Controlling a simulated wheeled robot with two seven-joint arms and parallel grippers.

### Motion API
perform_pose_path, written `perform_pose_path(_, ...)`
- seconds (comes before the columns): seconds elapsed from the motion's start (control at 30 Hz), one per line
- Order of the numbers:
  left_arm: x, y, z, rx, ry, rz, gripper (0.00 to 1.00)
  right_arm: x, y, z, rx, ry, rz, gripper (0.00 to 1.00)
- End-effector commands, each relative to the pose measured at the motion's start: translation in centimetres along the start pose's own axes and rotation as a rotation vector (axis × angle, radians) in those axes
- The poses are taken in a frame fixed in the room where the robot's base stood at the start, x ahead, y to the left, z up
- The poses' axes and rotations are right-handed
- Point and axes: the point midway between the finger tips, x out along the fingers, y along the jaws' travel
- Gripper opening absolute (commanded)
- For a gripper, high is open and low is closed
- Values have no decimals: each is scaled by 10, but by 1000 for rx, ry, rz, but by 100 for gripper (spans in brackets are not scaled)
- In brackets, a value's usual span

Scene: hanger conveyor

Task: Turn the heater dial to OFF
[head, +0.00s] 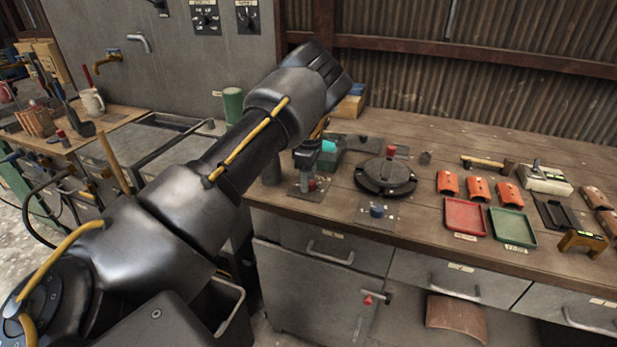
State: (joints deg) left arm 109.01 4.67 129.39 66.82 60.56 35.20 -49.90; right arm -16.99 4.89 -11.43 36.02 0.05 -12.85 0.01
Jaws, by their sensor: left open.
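Two dark dial panels are fixed to the grey wall at the top of the head view. The left panel (205,17) has a knob with pale markings around it. The right panel (247,16) has a single dial and is partly cut by the top edge. Their lettering is too small to read, so I cannot tell which is the heater dial or where it points. My left arm reaches across the middle, well below and right of the panels. My left gripper (306,172) points down over the bench, open, beside a small red knob (312,183). My right gripper is out of view.
A wooden bench (440,140) holds a round black fixture (385,176), a blue knob (377,211), red and green trays (464,217) and several orange pieces. Taps (139,42) and a sink are at left. A green cylinder (233,104) stands below the panels.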

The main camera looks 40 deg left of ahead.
Motion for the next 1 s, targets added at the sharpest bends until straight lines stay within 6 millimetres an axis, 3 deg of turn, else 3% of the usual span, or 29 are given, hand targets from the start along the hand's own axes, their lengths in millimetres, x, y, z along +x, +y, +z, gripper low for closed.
perform_pose_path(0.33,5,0,0,0,0,1,54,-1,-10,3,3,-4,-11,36)
perform_pose_path(0.7,4,0,0,0,0,1,9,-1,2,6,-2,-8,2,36)
perform_pose_path(1.0,4,0,0,-45,-3,0,9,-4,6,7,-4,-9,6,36)
